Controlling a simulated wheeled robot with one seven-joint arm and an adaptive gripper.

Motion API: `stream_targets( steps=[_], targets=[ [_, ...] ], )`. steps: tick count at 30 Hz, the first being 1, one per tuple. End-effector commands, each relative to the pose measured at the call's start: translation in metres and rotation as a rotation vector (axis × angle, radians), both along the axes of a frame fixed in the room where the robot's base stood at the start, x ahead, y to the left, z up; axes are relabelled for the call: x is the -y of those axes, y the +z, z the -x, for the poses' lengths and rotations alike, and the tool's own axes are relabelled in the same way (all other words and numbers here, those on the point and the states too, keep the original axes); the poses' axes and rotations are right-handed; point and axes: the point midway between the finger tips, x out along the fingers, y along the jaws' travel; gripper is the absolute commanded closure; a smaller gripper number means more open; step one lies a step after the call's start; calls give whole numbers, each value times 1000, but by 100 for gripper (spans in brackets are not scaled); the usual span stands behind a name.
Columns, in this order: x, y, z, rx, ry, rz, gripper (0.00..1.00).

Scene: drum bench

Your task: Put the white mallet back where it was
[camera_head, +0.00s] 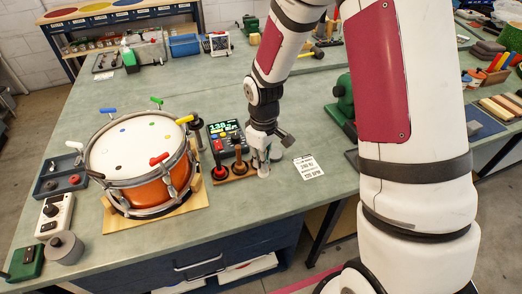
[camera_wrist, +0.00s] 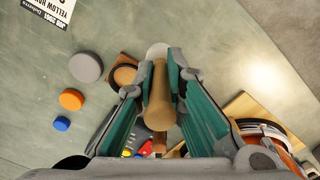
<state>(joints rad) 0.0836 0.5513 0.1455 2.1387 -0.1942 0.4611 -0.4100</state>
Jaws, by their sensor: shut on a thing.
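The white mallet has a tan wooden handle (camera_wrist: 158,105) between my fingers and a pale head (camera_wrist: 158,50) beyond the fingertips. In the head view its white lower end (camera_head: 263,170) points down near the bench. My gripper (camera_wrist: 160,85) is shut on the handle and stands at the right end of a small wooden rack (camera_head: 243,177). The rack holds a red mallet (camera_head: 219,165) and a brown mallet (camera_head: 239,160), both upright. In the wrist view a dark-ringed round seat (camera_wrist: 125,73) shows close beside the white head. Whether the head touches anything cannot be told.
An orange drum (camera_head: 150,190) stands left of the rack, with a lit digital device (camera_head: 226,136) behind the rack. A printed card (camera_head: 308,167) lies to the right. Grey (camera_wrist: 86,67), orange (camera_wrist: 71,99) and blue (camera_wrist: 62,123) discs lie near the rack.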

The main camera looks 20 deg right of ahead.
Motion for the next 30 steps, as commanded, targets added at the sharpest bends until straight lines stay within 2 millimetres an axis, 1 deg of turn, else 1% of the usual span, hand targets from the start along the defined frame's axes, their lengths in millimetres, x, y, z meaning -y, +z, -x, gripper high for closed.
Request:
stream_targets(
  steps=[1,6,10,14,16,18,22,25,30],
  targets=[
    [2,-2,-13,2,-1,-1,100],
    [9,-5,-49,1,-2,-1,100],
    [11,-6,-65,1,-1,-1,100],
    [12,-7,-72,0,-1,0,100],
    [14,-8,-80,1,-2,-1,100],
    [13,-20,-76,-6,-1,-1,100],
    [14,-36,-76,-4,-2,0,100],
    [14,-42,-77,-1,-2,0,100],
    [14,-43,-78,0,-2,0,100]
  ],
)
